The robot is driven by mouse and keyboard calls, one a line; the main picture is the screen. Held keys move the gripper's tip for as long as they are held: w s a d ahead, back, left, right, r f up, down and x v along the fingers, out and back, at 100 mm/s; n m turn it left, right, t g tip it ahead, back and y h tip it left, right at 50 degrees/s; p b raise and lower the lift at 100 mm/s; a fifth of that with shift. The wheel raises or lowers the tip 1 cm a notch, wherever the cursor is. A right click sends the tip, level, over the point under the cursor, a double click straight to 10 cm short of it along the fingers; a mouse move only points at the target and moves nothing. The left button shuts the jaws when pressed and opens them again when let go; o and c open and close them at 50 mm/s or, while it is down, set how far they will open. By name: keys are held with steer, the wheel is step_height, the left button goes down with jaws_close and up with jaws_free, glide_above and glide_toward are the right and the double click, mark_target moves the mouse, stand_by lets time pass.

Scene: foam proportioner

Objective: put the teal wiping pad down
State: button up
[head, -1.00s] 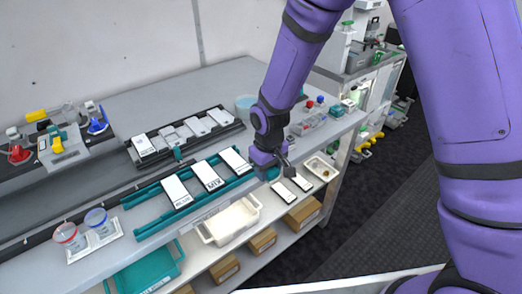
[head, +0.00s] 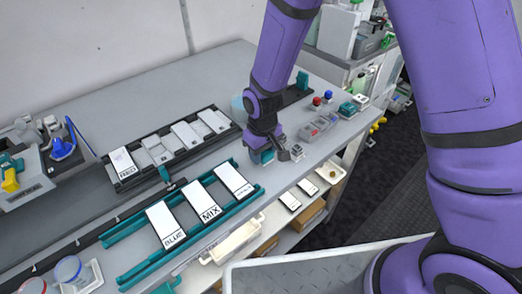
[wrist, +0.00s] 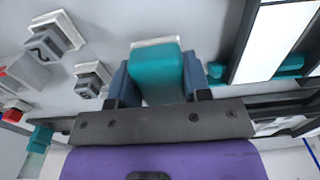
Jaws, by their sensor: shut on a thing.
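The teal wiping pad (wrist: 157,72) is a teal block with a pale layer along its far edge. My gripper (wrist: 157,84) is shut on it, one finger on each side, in the wrist view. In the head view my gripper (head: 268,154) is low over the grey bench, just right of the teal rack's end, and the pad (head: 262,157) shows as a small teal patch under it. I cannot tell whether the pad touches the bench top.
The teal rack (head: 118,238) holds cards, including ones marked BLUE and MIX. A black rack (head: 118,185) of pale blocks lies behind it. Small numbered blocks (wrist: 55,38) sit near the gripper. A clear tray (head: 318,128) is to the right. The bench's front edge is close.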

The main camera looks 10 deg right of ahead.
mark_target(262, 160)
step_height(262, 160, down, 2)
steer(key=shift+f, duration=0.55)
steer(key=shift+f, duration=0.1)
steer(key=o, duration=1.2)
